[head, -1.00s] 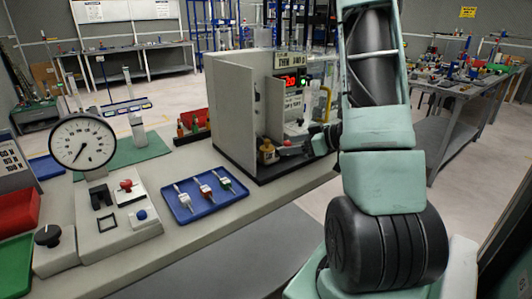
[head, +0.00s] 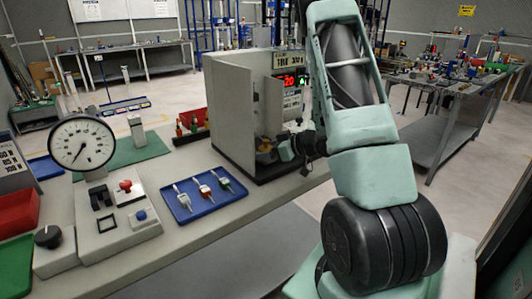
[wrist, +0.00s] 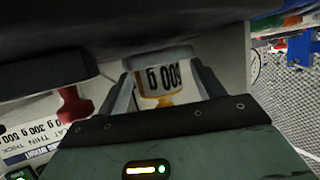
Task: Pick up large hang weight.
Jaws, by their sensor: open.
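The large hang weight (head: 264,146) is a brass-coloured body standing inside the walled booth (head: 232,110) on the bench. In the wrist view it shows as a pale and yellow piece with an upside-down label (wrist: 160,78), partly cut off by a dark part above. My gripper (head: 284,149) is at the booth's open side, close to the weight's right. In the wrist view its two fingers (wrist: 164,92) are open, one on each side of the weight. Whether they touch it I cannot tell.
A red display unit (head: 290,82) stands at the booth's back. A red knob-like piece (wrist: 74,105) is left of the fingers in the wrist view. A blue tray (head: 180,212) with several small tools and a dial gauge (head: 82,143) are on the bench to the left.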

